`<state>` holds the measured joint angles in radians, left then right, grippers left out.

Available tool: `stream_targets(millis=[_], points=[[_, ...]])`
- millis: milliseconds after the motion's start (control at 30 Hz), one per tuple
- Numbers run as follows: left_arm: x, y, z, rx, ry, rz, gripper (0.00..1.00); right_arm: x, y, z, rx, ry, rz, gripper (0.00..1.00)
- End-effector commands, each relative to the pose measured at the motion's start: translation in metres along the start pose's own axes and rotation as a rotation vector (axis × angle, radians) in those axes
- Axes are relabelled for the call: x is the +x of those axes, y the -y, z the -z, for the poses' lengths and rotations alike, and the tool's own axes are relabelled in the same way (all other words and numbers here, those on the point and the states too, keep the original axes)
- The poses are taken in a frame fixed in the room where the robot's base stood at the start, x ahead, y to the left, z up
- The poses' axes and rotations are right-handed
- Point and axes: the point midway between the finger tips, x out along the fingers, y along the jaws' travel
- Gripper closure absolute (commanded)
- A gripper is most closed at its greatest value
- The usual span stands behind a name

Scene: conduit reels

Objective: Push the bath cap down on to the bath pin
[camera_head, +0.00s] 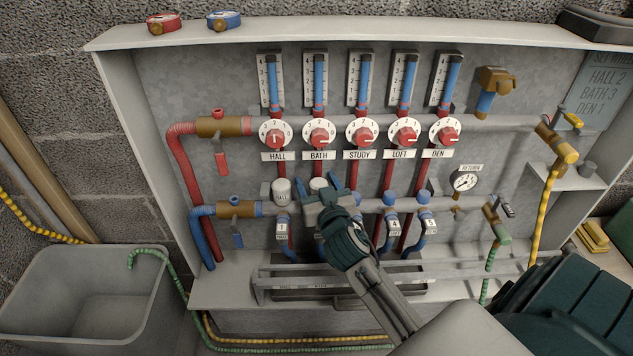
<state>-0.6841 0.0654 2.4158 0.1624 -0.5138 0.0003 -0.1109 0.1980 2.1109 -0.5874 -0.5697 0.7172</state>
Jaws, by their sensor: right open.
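The white bath cap (317,184) is on the lower manifold below the BATH label (319,156), with only its upper part showing. My right gripper (324,190) is open at the bath cap, its fingers in front of and around the cap's lower part. I cannot tell whether the fingers touch it. The bath pin is hidden behind my gripper and the cap. My left gripper is not in view.
A similar white cap (281,188) stands on the hall branch to the left. A rail (280,272) runs along the cabinet's bottom. A grey tub (95,295) stands at the lower left.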

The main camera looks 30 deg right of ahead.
Motion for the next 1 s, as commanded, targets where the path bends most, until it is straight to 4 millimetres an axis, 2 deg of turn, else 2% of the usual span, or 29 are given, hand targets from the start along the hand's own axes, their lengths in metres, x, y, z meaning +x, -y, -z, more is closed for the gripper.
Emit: stream_targets(millis=[300,500,700,1000], points=[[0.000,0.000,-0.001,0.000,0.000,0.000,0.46,-0.058,0.000,-0.001,0.002,0.003,0.000,0.38],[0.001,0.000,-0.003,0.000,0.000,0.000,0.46,-0.089,0.000,-0.002,0.002,0.003,0.000,0.38],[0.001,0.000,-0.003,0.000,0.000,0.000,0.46,-0.102,0.000,0.000,0.001,0.000,0.000,0.38],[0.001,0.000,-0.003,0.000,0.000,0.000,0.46,-0.103,0.000,0.000,0.000,0.000,0.000,0.38]])
